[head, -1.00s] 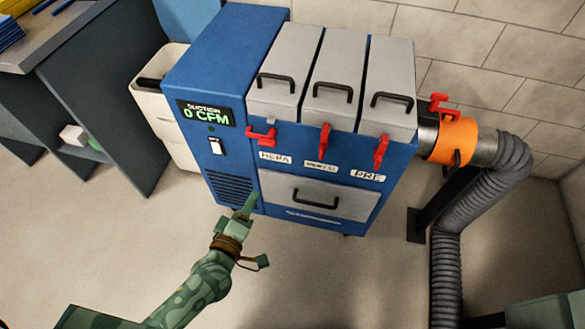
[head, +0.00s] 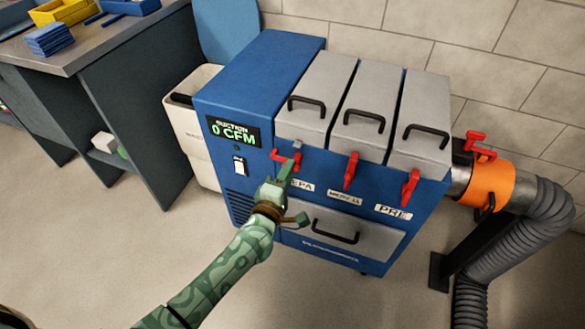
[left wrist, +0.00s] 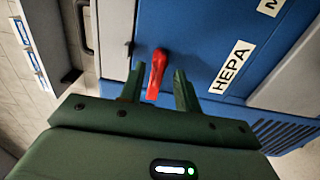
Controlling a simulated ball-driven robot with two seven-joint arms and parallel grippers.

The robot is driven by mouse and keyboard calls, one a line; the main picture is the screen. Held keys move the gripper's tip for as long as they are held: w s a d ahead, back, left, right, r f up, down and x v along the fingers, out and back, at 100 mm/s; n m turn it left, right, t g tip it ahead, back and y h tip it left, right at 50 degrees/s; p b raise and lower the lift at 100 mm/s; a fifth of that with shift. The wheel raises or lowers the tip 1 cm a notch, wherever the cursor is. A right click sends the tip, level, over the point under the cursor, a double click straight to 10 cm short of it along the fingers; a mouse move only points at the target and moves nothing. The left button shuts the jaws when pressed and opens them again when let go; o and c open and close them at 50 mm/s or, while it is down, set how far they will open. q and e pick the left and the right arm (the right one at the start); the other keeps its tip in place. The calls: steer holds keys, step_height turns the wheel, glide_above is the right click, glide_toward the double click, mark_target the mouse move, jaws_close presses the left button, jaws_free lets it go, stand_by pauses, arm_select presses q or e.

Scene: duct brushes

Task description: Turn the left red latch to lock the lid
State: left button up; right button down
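The left red latch (head: 285,156) is on the blue cabinet's front, below the left grey lid (head: 312,112) and above the HEPA label. It lies sideways, its handle pointing left. My left gripper (head: 284,170) is in front of it. In the left wrist view the fingers of the left gripper (left wrist: 157,88) are open, with the red latch (left wrist: 157,72) in the gap between them. The latch looks clear of both fingers. In the head view the fingertips partly cover the latch area. My right gripper is not in view.
The middle latch (head: 351,170) and right latch (head: 410,187) hang down under their lids. A drawer (head: 345,235) is below. An orange collar (head: 489,185) with a grey hose is at right. A white bin (head: 190,125) and a workbench (head: 110,50) are at left.

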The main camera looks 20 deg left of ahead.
mark_target(286, 160)
arm_select(q)
steer(key=shift+w, duration=1.1)
steer(key=shift+w+b, duration=0.3)
jaws_close()
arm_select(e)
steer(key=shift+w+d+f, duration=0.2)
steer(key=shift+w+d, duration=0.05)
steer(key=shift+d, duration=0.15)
